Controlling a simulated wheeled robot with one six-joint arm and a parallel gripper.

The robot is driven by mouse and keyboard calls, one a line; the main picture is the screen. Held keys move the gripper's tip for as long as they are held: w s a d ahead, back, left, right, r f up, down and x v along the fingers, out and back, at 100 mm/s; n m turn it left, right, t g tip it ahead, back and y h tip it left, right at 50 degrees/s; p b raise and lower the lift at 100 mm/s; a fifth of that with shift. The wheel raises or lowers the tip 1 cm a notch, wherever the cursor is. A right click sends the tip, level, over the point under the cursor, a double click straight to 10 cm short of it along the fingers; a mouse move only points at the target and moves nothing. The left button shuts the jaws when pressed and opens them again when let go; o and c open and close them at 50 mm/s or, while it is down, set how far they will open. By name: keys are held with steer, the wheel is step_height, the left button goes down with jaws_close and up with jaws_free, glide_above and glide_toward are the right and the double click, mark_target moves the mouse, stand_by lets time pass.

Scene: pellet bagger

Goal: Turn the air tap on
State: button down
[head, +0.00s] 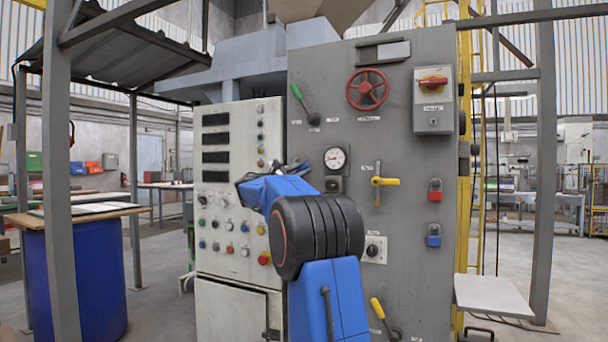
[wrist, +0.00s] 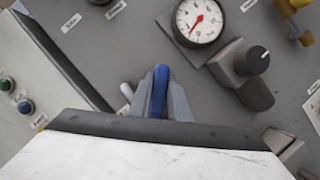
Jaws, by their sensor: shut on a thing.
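A blue lever handle (wrist: 160,88) shows in the wrist view, down and left of the pressure gauge. I take it to be the air tap, though its label is not readable. My gripper (wrist: 160,98) is shut on this handle, with a grey finger on each side of it. The handle runs roughly up and down in the wrist picture. The tap's body is hidden behind the fingers.
The gauge (head: 335,158) and a dark selector knob (wrist: 257,60) are close by on the grey panel (head: 415,270). A yellow-handled tap (head: 385,181), red wheel (head: 367,90) and green lever (head: 305,104) are nearby. The button cabinet (head: 215,250) stands left.

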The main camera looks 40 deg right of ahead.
steer(key=shift+w+a+r+n+t, duration=0.1)
steer(key=shift+w+r+n+t, duration=0.15)
steer(key=shift+n, duration=0.45)
steer(key=shift+w+a+r+n+t, duration=0.15)
steer(key=shift+n+t, duration=0.2)
steer(key=shift+n, duration=0.35)
steer(key=shift+d+f, duration=0.1)
steer(key=c, duration=1.6)
jaws_free()
steer(key=shift+c, duration=0.2)
steer(key=v, duration=1.7)
steer(key=shift+f, duration=0.3)
steer(key=shift+c, duration=0.2)
